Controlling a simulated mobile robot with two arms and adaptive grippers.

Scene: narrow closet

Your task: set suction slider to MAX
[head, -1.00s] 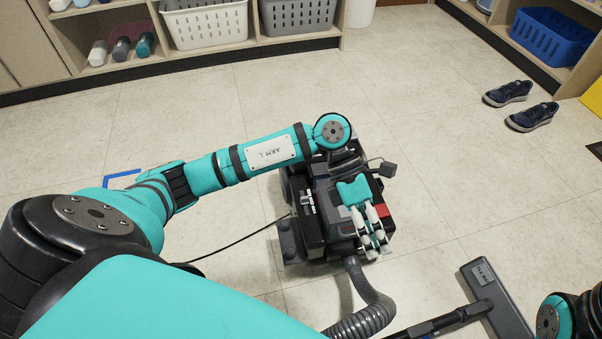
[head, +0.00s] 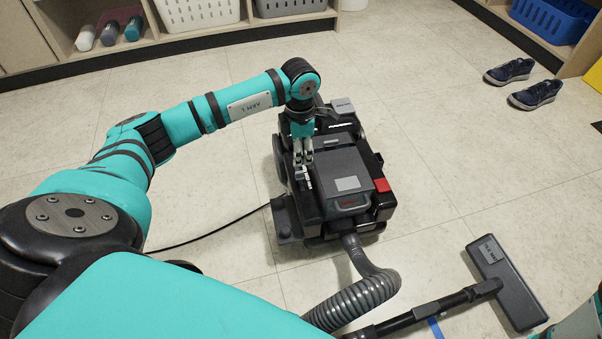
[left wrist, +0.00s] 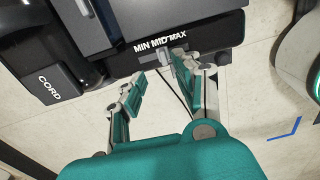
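The black and grey vacuum cleaner (head: 345,165) stands on the floor in the middle of the head view. Its suction scale, lettered MIN MID MAX (left wrist: 160,42), runs along its side edge in the left wrist view. My left gripper (head: 303,162) points down over that edge. In the left wrist view its two fingers (left wrist: 155,72) are spread apart, with one fingertip under the MID and MAX letters. A light grey piece there overlaps that fingertip, and I cannot tell the slider knob from the finger. My right gripper is out of view.
A ribbed hose (head: 360,298) and a floor head (head: 506,283) lie in front and to the right. A cord (head: 205,234) runs left from the vacuum. Dark shoes (head: 536,94) lie at the right. Shelves with baskets (head: 200,12) line the back.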

